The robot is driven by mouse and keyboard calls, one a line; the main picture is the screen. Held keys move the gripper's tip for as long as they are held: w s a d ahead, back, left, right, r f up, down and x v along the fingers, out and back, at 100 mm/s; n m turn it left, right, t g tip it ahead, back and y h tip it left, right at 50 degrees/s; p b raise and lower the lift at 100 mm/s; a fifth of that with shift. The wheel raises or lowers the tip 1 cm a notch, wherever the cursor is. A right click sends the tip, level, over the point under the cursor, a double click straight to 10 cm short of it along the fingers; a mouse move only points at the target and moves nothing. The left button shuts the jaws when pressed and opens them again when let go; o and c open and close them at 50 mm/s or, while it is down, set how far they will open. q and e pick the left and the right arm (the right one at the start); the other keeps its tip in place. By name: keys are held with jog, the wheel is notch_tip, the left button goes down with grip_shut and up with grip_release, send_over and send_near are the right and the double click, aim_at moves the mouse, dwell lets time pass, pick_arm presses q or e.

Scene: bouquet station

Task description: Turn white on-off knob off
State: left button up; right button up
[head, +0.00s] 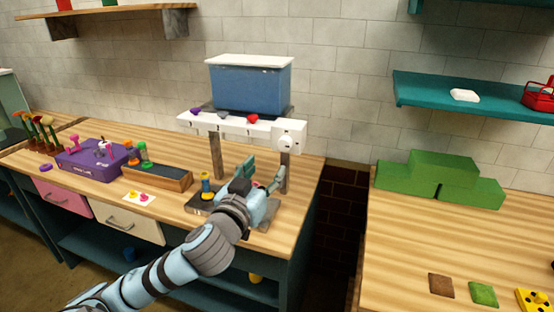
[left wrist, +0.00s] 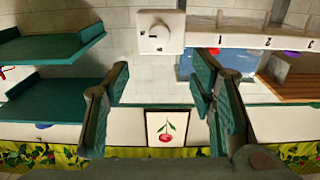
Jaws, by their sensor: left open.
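The white round knob (head: 288,142) sits on a square white panel at the right end of a raised white rail. It has a small dark mark at its middle; I cannot read its setting. My left gripper (head: 265,172) is open and empty, below and in front of the knob, apart from it. In the left wrist view, which looks upside down, the knob (left wrist: 158,32) is at the top centre. The two spread fingers of my left gripper (left wrist: 160,95) are below it in that picture, with nothing between them. My right gripper is not in view.
The white rail (head: 235,124) carries purple, grey and red knobs under a blue tank (head: 252,85). Posts hold it above the wooden table. A purple box (head: 92,162) and a wooden tray (head: 157,178) stand left. A green stepped block (head: 440,180) is on the right table.

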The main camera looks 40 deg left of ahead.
aim_at(283, 146)
pick_arm(q)
jog(key=p+x, duration=0.2)
jog(key=x, duration=0.9)
jog(key=shift+w+f+p, duration=0.1)
jog(key=shift+f+p, duration=0.1)
jog(key=shift+p, duration=0.15)
jog(key=shift+w+a, duration=0.15)
jog(key=shift+w, duration=0.25)
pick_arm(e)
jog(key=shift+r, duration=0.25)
